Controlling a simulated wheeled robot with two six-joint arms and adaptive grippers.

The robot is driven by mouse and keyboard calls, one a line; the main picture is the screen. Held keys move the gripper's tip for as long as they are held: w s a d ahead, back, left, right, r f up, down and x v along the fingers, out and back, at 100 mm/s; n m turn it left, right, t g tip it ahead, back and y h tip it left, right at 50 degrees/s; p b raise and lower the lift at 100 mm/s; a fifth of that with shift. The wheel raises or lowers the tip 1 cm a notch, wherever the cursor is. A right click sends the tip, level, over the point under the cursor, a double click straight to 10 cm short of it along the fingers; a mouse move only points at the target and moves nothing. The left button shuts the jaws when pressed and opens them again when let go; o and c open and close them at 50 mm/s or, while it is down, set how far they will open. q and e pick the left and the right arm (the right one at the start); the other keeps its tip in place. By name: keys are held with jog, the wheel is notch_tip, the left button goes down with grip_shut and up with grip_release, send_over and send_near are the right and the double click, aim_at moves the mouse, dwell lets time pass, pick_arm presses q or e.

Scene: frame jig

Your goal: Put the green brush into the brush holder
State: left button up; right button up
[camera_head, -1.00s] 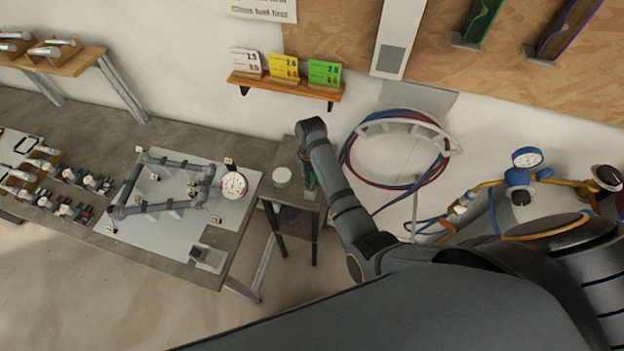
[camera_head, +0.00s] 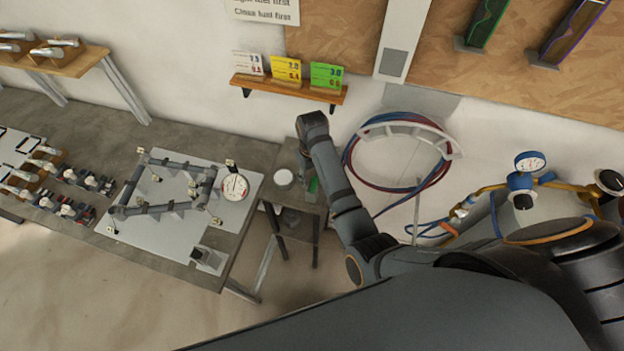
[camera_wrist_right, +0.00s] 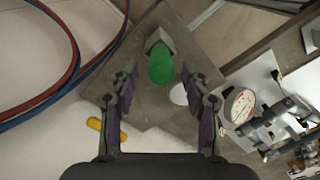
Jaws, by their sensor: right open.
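The green brush (camera_head: 313,187) is on the small side table, partly hidden by my right arm in the head view. In the right wrist view the green brush (camera_wrist_right: 161,66) shows as a rounded green shape against a grey block (camera_wrist_right: 160,40). My right gripper (camera_wrist_right: 159,80) is open above the side table, its fingertips on either side of the line to the brush; I cannot tell the height gap. I cannot tell for certain which thing is the brush holder. My left gripper is out of view.
A white round thing (camera_head: 283,179) sits on the side table (camera_head: 298,217) close to the brush. The workbench (camera_head: 245,148) at left carries a pipe frame, a dial gauge (camera_head: 235,187) and a grey box (camera_head: 208,258). Red and blue hoses (camera_head: 352,160) hang behind my right arm.

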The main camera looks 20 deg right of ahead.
notch_tip(320, 180, up, 10)
jog(key=shift+w+f, duration=0.15)
jog(key=shift+f, duration=0.1)
dwell(0.6)
